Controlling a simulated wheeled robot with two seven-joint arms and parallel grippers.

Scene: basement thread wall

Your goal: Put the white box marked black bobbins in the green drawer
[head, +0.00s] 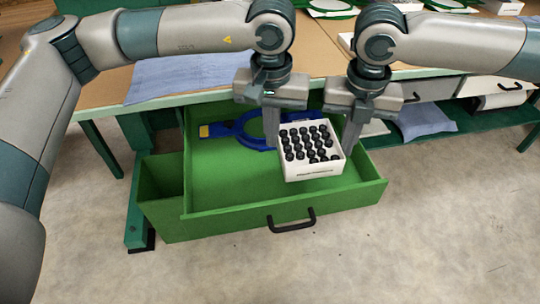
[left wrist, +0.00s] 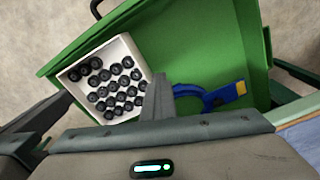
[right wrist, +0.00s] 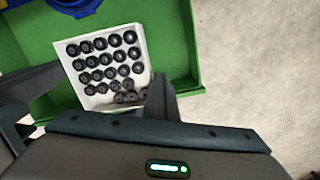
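The white box (head: 318,171) holds several black bobbins in rows; its front label is too small to read. It is over the right part of the open green drawer (head: 230,221) and looks raised above its floor. My left gripper (head: 270,128) is at the box's left side and my right gripper (head: 351,135) at its right side, so the box is between them. Both grippers' fingers look spread apart. The box also shows in the left wrist view (left wrist: 71,74) and the right wrist view (right wrist: 68,52). The exact contact is hidden.
A blue ring-shaped tool (head: 240,130) with a yellow end lies in the drawer, left of the box. The drawer has a black front handle (head: 291,222). The worktop with a blue cloth (head: 190,75) is behind. The drawer floor's front left is clear.

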